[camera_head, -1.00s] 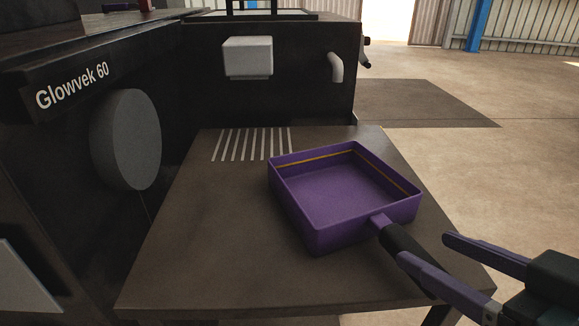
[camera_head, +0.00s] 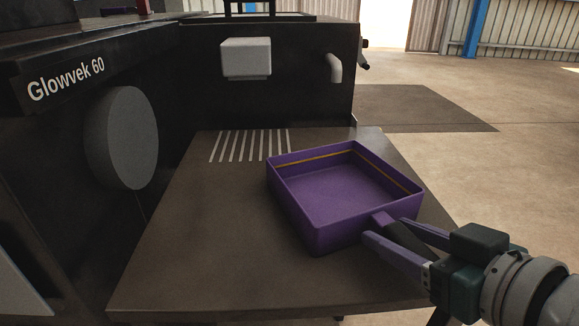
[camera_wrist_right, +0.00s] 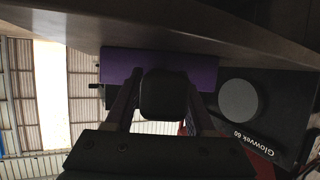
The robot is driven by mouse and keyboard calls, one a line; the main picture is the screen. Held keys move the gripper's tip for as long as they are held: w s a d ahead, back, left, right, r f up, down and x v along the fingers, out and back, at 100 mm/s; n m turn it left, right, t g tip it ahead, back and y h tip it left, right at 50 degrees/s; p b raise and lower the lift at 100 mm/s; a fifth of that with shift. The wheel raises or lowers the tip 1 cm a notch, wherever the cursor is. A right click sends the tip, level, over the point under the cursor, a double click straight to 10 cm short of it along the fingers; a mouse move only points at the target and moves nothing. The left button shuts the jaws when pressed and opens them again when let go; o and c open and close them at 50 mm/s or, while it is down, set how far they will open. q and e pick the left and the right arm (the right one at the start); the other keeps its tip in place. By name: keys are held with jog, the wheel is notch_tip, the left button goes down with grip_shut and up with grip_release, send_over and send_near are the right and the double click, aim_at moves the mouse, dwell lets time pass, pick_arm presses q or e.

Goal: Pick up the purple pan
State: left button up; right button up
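The purple pan (camera_head: 340,192) is a square, empty pan resting on the brown table, its dark handle (camera_head: 404,236) pointing toward the lower right. My right gripper (camera_head: 384,234) is at the handle with its fingers apart, one on each side of it. In the right wrist view the dark handle end (camera_wrist_right: 164,94) lies between the fingers, with a gap visible beside it, and the purple pan wall (camera_wrist_right: 200,68) is beyond. My left gripper is not in view.
The brown table (camera_head: 190,240) has clear room left of the pan and a striped vent patch at the back. A dark machine (camera_head: 280,95) marked Glowvek 60 stands behind and left, with a grey disc (camera_head: 128,138) on its side. Open floor lies to the right.

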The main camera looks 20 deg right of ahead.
grip_shut()
jog(key=shift+r, duration=0.1)
dwell(1.0)
